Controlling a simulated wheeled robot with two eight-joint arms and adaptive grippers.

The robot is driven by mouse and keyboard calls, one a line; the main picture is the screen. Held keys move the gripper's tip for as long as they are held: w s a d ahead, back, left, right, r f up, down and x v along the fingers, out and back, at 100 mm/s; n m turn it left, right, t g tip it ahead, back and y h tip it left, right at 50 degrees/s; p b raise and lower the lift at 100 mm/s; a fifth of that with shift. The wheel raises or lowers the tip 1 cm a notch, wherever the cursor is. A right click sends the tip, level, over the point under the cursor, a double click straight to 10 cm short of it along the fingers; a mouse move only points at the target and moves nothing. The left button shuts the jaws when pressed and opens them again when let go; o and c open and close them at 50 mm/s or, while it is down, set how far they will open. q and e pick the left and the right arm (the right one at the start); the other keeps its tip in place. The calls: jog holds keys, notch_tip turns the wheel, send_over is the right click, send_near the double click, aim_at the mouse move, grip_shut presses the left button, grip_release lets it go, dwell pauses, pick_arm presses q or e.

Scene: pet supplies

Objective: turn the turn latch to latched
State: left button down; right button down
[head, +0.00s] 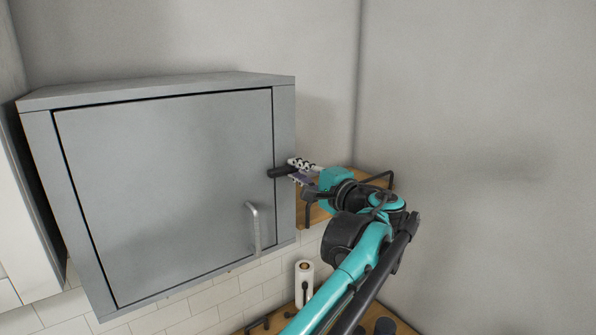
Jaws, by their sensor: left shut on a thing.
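A grey wall cabinet (285,200) has its flat door (165,190) closed in the frame. The turn latch (280,172) is a small dark bar at the door's right edge. It lies nearly level, and its left end reaches over the gap onto the door. My left gripper (297,170) comes from the right and is shut on the latch's right part. Its fingers hide that end of the latch. My right gripper is not in view.
A curved metal door handle (254,228) stands out below the latch. A wooden shelf (315,213) with a dark bracket is behind my gripper. A paper roll (304,280) stands on the counter below. The wall at the right is bare.

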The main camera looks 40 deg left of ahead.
pick_arm(q)
jog(key=c, duration=1.5)
grip_release()
jog(key=v, duration=1.2)
